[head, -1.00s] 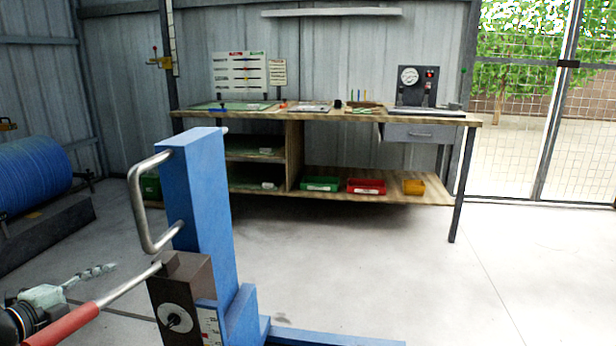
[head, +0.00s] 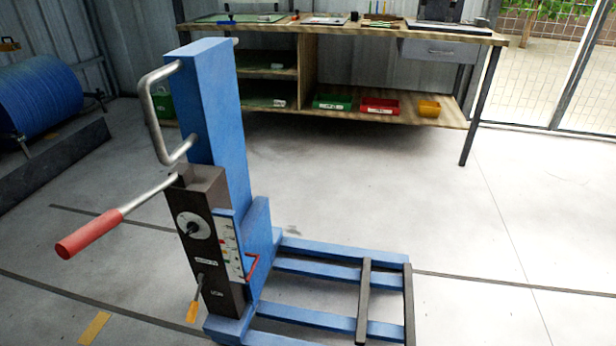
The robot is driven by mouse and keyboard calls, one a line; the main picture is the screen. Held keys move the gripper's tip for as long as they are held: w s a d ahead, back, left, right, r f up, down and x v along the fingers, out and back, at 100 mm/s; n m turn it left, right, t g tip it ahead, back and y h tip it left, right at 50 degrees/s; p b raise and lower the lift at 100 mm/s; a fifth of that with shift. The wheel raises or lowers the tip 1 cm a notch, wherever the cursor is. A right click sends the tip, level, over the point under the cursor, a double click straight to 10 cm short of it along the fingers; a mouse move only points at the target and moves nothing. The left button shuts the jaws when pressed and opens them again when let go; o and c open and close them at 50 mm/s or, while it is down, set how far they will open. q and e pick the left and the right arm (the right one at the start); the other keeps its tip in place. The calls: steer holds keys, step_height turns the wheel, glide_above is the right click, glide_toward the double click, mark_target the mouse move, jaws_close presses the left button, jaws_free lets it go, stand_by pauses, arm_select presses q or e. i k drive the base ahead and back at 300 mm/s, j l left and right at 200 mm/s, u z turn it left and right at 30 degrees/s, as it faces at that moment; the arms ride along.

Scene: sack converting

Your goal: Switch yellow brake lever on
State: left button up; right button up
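The yellow brake lever (head: 193,311) is at the lower front of the dark control box (head: 212,240) on a blue lift frame. It has a short metal rod and an orange-yellow grip that points down, slightly to the left. A longer lever with a red grip (head: 90,234) sticks out left from the top of the box. A round dial (head: 194,226) and a small red handle (head: 253,266) are also on this unit. Neither of my grippers is in the head view now, so their states do not show.
The blue column (head: 215,110) carries a bent metal handle (head: 153,115). Low blue rails (head: 340,253) reach right over the floor. A workbench (head: 345,31) stands behind, and a blue drum (head: 45,90) at left. The floor between is clear.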

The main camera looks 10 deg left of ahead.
mark_target(192, 311)
steer(key=u, duration=1.2)
